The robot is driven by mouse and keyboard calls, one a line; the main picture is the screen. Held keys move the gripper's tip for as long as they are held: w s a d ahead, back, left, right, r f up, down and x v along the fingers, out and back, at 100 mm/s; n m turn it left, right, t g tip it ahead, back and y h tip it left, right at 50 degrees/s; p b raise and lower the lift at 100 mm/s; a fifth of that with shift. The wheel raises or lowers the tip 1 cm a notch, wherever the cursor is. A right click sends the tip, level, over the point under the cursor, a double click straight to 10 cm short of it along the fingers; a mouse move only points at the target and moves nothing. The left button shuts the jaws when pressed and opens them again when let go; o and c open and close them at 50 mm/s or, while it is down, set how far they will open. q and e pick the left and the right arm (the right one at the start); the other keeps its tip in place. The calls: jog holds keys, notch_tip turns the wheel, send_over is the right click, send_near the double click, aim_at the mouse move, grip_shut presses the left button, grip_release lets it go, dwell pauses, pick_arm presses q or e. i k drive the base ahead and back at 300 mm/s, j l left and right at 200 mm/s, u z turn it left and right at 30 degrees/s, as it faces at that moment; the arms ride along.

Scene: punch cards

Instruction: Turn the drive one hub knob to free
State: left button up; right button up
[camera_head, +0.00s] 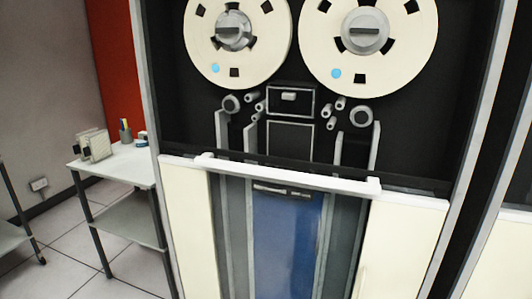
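A tape drive cabinet fills the middle of the head view, with two cream reels side by side on its black upper panel. The left reel (201,50) has a grey hub knob (232,33) at its centre. The right reel (407,55) has a similar grey hub knob (365,33), with a raised bar that lies about level. No label or marking for the knob positions can be read, and I cannot tell which knob is locked or free. The tops of both reels are cut off by the frame. Neither of my grippers is in view.
A white rail (285,174) crosses the cabinet below the reels, above a blue panel (285,245). A small table (117,168) with a pen cup (125,131) stands at the left. Another cabinet edge (505,255) shows at the right. Tiled floor (70,245) is open at lower left.

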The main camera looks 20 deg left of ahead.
aim_at(229, 30)
jog(key=j+u, duration=0.15)
jog(key=u, duration=0.25)
jog(key=j+u, duration=0.1)
jog(key=u, duration=0.3)
jog(key=i+j+u, duration=0.1)
jog(key=u, duration=0.3)
jog(key=i+j+u, duration=0.1)
jog(key=u, duration=0.3)
